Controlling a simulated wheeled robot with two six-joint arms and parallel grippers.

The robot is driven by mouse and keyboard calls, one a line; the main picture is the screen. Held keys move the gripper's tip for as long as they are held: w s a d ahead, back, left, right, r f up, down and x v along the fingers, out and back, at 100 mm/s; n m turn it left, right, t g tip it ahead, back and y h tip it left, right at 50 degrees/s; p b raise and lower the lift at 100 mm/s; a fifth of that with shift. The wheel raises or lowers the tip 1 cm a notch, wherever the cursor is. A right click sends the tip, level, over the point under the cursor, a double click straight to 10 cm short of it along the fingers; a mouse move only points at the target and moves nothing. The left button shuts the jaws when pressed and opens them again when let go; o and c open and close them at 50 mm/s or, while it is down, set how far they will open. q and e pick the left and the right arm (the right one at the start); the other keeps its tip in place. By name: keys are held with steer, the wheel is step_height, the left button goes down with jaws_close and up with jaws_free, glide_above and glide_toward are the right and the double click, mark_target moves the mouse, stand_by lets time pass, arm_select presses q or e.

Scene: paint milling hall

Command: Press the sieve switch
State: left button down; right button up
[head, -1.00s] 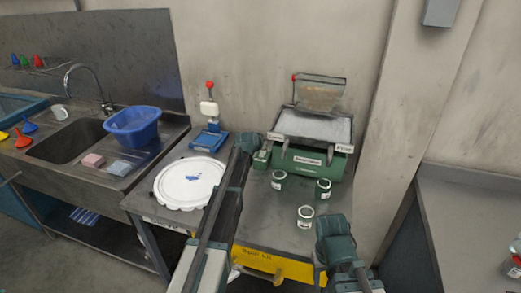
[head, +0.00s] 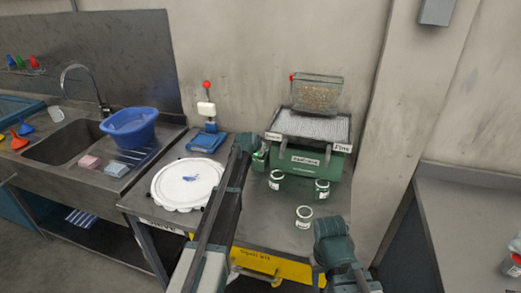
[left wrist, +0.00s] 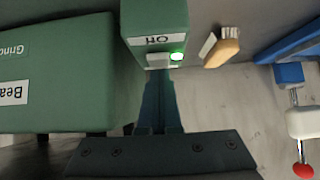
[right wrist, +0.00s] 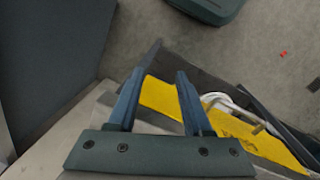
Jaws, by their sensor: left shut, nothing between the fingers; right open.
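The sieve machine (head: 308,165) is a green body with a pale tray (head: 310,126) on top, labelled at both sides, and a clear hopper of beads (head: 317,97) above. Its small green switch box (left wrist: 155,18) fills the top middle of the left wrist view. The box is partly hidden behind my left gripper (head: 256,152) in the head view. My right gripper (right wrist: 160,82) is open and empty.
Several white-lidded jars (head: 304,212) stand on the bench before the machine. A white round lid (head: 186,183) and a blue-based device (head: 207,141) are to the left. A sink with a blue basin (head: 132,126) is further left. A yellow drawer front (head: 258,262) is below.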

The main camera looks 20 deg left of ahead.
arm_select(q)
steer(key=shift+w+r, duration=0.15)
steer(key=shift+w, duration=0.65)
